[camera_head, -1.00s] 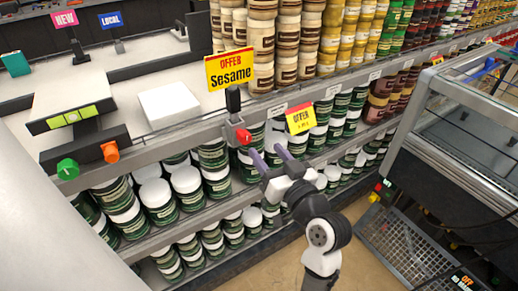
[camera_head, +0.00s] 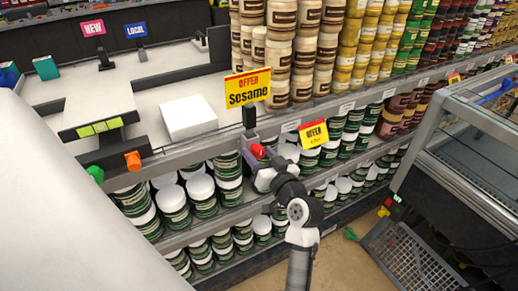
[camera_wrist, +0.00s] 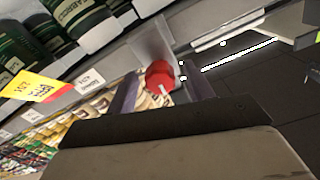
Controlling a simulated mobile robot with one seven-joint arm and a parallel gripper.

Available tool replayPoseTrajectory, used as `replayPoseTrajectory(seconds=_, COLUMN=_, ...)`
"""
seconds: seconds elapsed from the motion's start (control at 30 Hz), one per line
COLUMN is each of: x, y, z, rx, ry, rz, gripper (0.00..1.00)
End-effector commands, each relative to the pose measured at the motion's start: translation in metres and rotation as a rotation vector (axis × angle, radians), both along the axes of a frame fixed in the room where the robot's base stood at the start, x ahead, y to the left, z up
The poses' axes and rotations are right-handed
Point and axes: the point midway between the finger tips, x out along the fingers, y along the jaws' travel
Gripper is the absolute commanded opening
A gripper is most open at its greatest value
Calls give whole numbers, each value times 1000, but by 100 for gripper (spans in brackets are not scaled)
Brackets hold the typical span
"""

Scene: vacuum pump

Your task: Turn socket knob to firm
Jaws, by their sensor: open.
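The red knob (camera_head: 258,151) sits on the front of a small grey socket box on the shelf edge, under the yellow "Sesame" sign. In the wrist view the red knob (camera_wrist: 159,75) is round with a pale pointer mark, and a light grey plate is behind it. My gripper (camera_head: 264,160) is open in front of the knob. In the wrist view its two purple-grey fingers (camera_wrist: 160,92) stand apart, one to each side of the knob. I cannot tell whether either finger touches it. In the head view the gripper partly covers the socket box.
Green jars (camera_head: 202,190) fill the shelves below. A small yellow offer sign (camera_head: 314,133) hangs to the right. A freezer case (camera_head: 470,150) stands at right, with floor before it.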

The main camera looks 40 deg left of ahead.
Motion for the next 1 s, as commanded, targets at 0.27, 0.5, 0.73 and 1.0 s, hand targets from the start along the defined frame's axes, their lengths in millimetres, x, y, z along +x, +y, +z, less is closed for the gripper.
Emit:
replayPoseTrajectory(seconds=0.27, x=3, y=9, z=-1, rx=-1, ry=0, rz=-1, gripper=52)
replayPoseTrajectory(seconds=0.5, x=3, y=8, z=-1, rx=-1, ry=0, rz=-1, gripper=39)
replayPoseTrajectory(seconds=0.73, x=3, y=8, z=-1, rx=-1, ry=0, rz=-1, gripper=9)
replayPoseTrajectory(seconds=1.0, x=4, y=8, z=0, rx=8, ry=24, rz=-1, gripper=8)
